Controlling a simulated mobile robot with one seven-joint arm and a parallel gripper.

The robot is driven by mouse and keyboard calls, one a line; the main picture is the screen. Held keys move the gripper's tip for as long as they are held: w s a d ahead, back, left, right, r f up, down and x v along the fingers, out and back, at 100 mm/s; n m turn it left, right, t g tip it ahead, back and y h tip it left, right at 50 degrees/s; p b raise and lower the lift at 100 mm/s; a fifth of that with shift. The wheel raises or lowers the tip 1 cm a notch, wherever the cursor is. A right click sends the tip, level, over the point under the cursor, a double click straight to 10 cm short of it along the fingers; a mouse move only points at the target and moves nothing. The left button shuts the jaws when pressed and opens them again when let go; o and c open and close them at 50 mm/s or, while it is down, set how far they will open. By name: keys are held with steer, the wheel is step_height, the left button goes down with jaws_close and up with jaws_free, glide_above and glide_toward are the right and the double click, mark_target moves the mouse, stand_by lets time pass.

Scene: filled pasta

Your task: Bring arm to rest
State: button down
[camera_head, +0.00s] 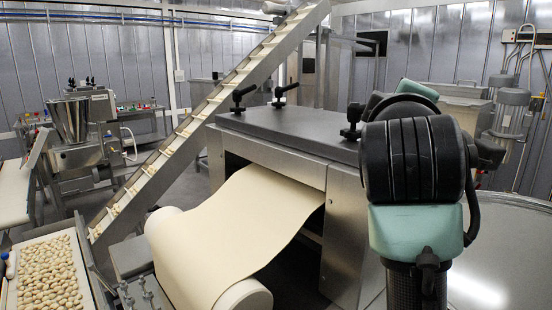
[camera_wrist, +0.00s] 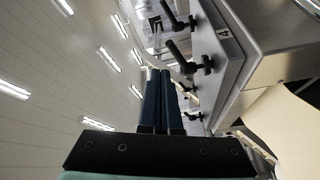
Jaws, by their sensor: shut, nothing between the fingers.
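My arm stands folded upright at the right of the head view, in front of the steel dough machine (camera_head: 345,235). Its end is hidden there behind the black and teal links. In the wrist view my gripper (camera_wrist: 160,75) shows its two long dark fingers side by side, closed and with nothing between them. The fingers point away from the camera, past the side of the machine, with the ceiling lights to their left. The machine's black clamp handles (camera_wrist: 181,57) are to the right of the fingers, and I see no contact.
A pale dough sheet (camera_head: 225,235) runs from the machine onto a roll. An inclined conveyor (camera_head: 190,125) rises behind it. A tray of filled pasta (camera_head: 50,275) is at lower left. A large round steel surface (camera_head: 510,255) lies right of my arm.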

steer(key=s+a+m+t+y+b, duration=0.2)
steer(key=s+a+t+y, duration=0.15)
steer(key=a, duration=0.45)
steer(key=s+a+m+t+y+b, duration=0.1)
steer(key=s+a+m+t+y, duration=0.2)
steer(key=a, duration=0.4)
steer(key=s+a+r+m+t+y+b, duration=0.1)
steer(key=s+a, duration=0.5)
steer(key=s, duration=0.6)
steer(key=m+t+b, duration=0.1)
steer(key=m+t, duration=0.1)
steer(key=t, duration=0.1)
steer(key=shift+r+m+y, duration=0.3)
steer(key=shift+m+y, duration=0.05)
steer(key=shift+m, duration=0.05)
steer(key=c, duration=1.6)
jaws_free()
